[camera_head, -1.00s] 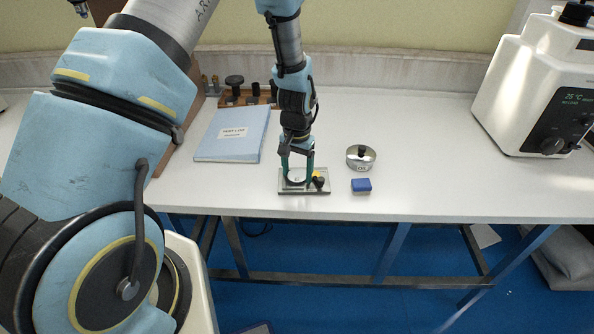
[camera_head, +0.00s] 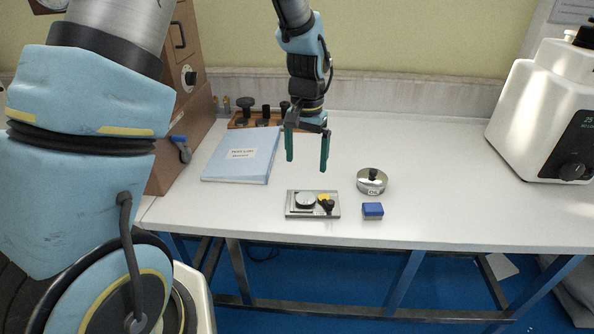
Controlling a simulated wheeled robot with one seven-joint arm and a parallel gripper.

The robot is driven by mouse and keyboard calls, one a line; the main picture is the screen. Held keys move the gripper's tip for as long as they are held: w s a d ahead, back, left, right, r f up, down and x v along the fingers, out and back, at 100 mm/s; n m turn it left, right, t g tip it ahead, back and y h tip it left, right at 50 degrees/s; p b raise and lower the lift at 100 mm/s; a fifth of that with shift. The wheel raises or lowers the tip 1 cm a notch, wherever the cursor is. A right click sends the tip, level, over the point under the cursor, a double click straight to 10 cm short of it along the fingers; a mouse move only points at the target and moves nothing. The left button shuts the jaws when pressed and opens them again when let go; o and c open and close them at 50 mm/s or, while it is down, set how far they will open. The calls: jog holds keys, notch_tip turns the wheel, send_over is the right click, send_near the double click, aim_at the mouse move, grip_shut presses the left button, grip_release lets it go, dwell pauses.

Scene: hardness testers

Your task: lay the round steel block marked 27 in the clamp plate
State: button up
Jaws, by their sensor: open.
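The clamp plate (camera_head: 292,210) is a flat grey metal plate near the front edge of the bench. A round steel block (camera_head: 305,200) lies flat on its left part; its marking is too small to read.
A round metal tin (camera_head: 371,185) and a blue block (camera_head: 373,210) stand right of the plate. A blue folder (camera_head: 242,155) lies behind left. A wooden rack (camera_head: 262,118) with dark pieces is at the back. A white machine (camera_head: 545,110) stands at right. The bench between tin and machine is clear.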

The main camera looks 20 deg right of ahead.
jog(key=shift+r, duration=0.2)
jog(key=w+a+r+n, duration=0.1)
jog(key=a+r+n, duration=0.1)
jog(key=a, duration=0.6)
jog(key=w+a+r+n, duration=0.1)
jog(key=a+r+n, duration=0.1)
jog(key=a, duration=0.5)
jog(key=s+a+r+n, duration=0.1)
jog(key=s+a+n, duration=0.1)
jog(key=a, duration=0.5)
jog(key=s+a+r+n+t, duration=0.1)
jog(key=s+a, duration=0.3)
jog(key=a, duration=0.4)
jog(key=shift+r+n+t, duration=0.3)
jog(key=shift+n, duration=0.4)
